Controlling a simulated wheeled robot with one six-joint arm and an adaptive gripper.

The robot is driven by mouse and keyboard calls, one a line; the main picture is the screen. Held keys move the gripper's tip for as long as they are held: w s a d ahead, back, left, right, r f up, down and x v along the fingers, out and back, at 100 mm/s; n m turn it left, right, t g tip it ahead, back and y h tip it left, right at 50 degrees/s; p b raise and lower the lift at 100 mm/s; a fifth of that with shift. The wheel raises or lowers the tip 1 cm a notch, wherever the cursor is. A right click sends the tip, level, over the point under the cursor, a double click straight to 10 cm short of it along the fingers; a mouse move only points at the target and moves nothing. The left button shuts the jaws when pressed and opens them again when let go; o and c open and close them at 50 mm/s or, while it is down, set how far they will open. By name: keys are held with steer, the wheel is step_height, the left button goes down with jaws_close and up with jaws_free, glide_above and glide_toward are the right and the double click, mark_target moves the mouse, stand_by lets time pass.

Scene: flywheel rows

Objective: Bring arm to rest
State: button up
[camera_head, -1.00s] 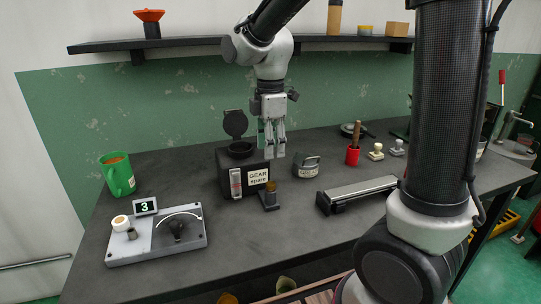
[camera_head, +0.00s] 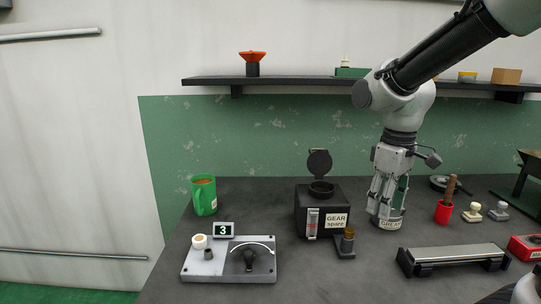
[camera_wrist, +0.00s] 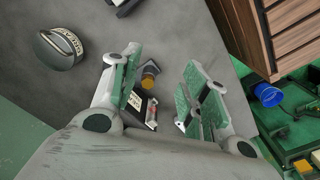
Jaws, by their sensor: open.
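My gripper (camera_head: 380,205) points down over the right half of the dark worktop (camera_head: 290,262).
A black box labelled GEAR spare (camera_head: 318,216), its lid raised, stands left of my gripper. A red cup (camera_head: 443,213) with a wooden handle and a long flat bar tool (camera_head: 455,258) stand to the right. A shelf (camera_head: 300,81) runs along the wall above.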

steer(key=s+d+r+m+t, duration=0.2)
steer(key=s+d+m, duration=0.1)
steer(key=s+d, duration=0.2)
steer(key=s+d+r+m+t, duration=0.2)
steer(key=s+d+r+m, duration=0.1)
steer(key=s, duration=0.4)
steer(key=shift+d+r+m, duration=0.35)
steer(key=shift+d+m, duration=0.35)
steer(key=shift+d, duration=0.3)
steer(key=shift+c, duration=1)
steer(key=n+g, duration=0.1)
steer(key=g, duration=0.3)
glide_above(349, 230)
step_height(349, 230, down, 9)
steer(key=shift+s, duration=0.1)
steer(key=shift+m, duration=0.5)
steer(key=shift+f, duration=4.3)
